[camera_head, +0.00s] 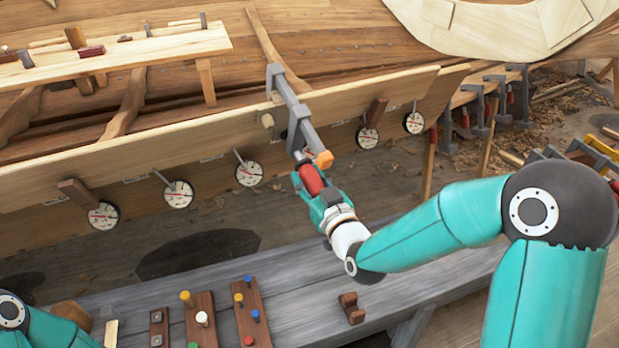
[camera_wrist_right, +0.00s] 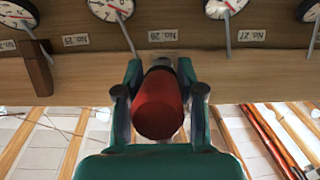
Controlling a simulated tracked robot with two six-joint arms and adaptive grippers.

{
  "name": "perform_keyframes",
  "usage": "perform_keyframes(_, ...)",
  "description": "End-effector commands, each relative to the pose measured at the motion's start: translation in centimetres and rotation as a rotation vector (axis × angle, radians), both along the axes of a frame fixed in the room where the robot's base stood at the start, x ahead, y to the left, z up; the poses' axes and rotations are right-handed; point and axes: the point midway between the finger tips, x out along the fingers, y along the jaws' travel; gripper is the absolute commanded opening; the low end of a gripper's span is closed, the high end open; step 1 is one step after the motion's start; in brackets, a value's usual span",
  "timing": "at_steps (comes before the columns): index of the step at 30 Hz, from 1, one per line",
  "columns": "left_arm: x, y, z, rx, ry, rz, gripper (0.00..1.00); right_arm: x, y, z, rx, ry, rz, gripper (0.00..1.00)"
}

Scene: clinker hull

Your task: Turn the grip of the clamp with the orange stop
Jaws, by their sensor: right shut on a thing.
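The grey clamp (camera_head: 298,115) hangs over the plank edge of the hull, with an orange stop (camera_head: 323,159) at its lower end. Its red grip (camera_head: 311,179) points down toward my right arm. My right gripper (camera_head: 312,184) is shut around the red grip. In the right wrist view the red grip (camera_wrist_right: 158,104) sits between the two teal fingers, seen end-on; the clamp's bar is hidden there. My left gripper is out of view; only part of my left arm shows at the lower left of the head view.
Several round dials (camera_head: 249,173) hang along the hull plank (camera_head: 220,143) on both sides of the clamp. A grey bench (camera_head: 300,285) with peg boards (camera_head: 200,318) and a brown block (camera_head: 352,308) stands below. More clamps (camera_head: 480,110) stand at the right.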

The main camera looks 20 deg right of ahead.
Motion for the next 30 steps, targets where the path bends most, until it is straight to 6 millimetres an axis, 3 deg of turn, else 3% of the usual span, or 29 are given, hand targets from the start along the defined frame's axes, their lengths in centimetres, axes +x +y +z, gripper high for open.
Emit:
perform_keyframes(11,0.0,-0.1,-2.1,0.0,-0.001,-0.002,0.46,0.0,0.8,-0.3,0.082,0.006,0.032,0.03)
perform_keyframes(30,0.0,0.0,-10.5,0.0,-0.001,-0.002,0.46,-0.1,1.2,-0.3,0.579,0.081,0.23,0.03)
